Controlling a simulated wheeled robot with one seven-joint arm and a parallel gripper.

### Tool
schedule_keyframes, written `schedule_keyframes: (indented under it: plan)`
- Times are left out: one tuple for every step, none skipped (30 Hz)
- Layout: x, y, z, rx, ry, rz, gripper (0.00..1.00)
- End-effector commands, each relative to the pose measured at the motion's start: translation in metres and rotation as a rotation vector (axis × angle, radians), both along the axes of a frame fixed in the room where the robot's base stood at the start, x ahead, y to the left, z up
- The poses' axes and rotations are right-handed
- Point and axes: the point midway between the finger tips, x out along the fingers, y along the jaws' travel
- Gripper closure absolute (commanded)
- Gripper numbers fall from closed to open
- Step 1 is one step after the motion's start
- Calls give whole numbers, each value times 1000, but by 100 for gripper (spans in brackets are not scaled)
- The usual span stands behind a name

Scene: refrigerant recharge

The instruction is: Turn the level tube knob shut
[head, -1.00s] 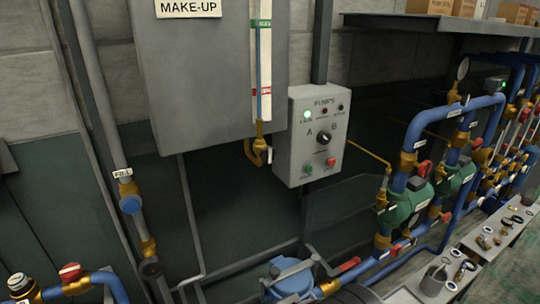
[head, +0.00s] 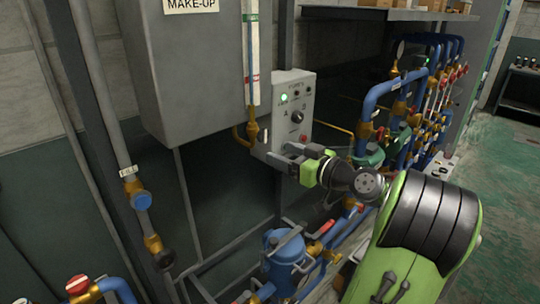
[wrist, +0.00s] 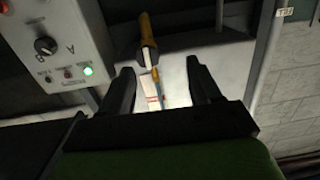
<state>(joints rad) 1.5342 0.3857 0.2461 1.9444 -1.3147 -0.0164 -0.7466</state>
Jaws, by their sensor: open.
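The level tube (head: 250,60) runs down the front of the grey make-up tank (head: 190,80), with green and red marks beside it. My gripper (head: 278,155) is open and empty, to the right of and below the fitting in the head view. In the wrist view the knob lies ahead, between the lines of the two fingers (wrist: 160,76), apart from both.
The pump control box (head: 285,105) stands close beside my gripper; its selector dial also shows in the wrist view (wrist: 45,46). Blue pipes with brass valves (head: 400,95) run at the right. A blue strainer-like body (head: 285,255) is below. Green floor is open at far right.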

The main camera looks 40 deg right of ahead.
Motion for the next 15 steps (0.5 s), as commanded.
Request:
schedule_keyframes:
  plan:
    - [-10,-15,5,4,-44,-27,37]
    - [-13,-20,7,2,-61,-35,37]
    - [-15,-23,9,0,-73,-40,37]
    - [-15,-23,10,0,-77,-41,37]
    - [-14,-23,10,0,-78,-40,37]
    - [-11,-22,11,0,-78,-39,37]
    - [-8,-22,11,1,-78,-38,37]
    - [-5,-22,11,1,-77,-37,37]
    - [0,-21,11,0,-76,-36,37]
    - [4,-20,12,1,-76,-35,37]
    - [7,-20,12,0,-75,-36,37]
    - [12,-21,12,2,-75,-37,37]
    - [16,-20,12,2,-75,-35,37]
    - [19,-20,12,2,-74,-35,37]
    - [24,-20,12,3,-74,-35,37]
